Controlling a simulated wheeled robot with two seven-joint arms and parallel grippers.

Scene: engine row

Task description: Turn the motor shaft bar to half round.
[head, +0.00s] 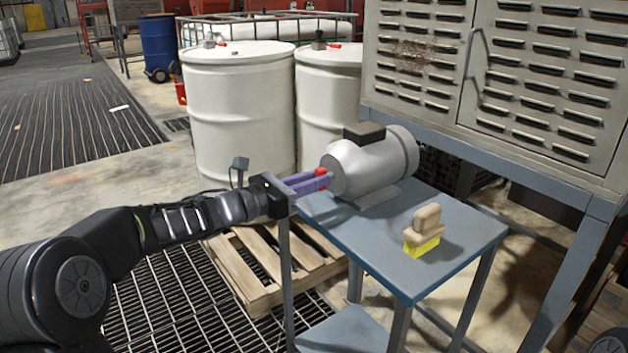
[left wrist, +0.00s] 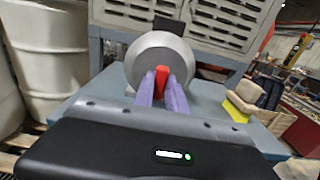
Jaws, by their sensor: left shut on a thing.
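The grey motor (head: 372,162) lies on its side on the blue table, its round end face toward my left gripper. The red shaft bar (head: 321,173) sticks out from that face. My left gripper (head: 322,180) has its two purple fingers shut on the bar. In the left wrist view the red bar (left wrist: 161,79) stands upright between the fingertips (left wrist: 161,88), in front of the motor's round face (left wrist: 150,55). The fingers hide part of the bar. My right gripper is not in view.
A brush with yellow bristles (head: 422,246) stands on the blue table (head: 375,252), right of the motor. White drums (head: 238,110) stand behind on the left, near a wooden pallet (head: 262,270). A louvred grey cabinet (head: 545,85) rises behind the table on the right.

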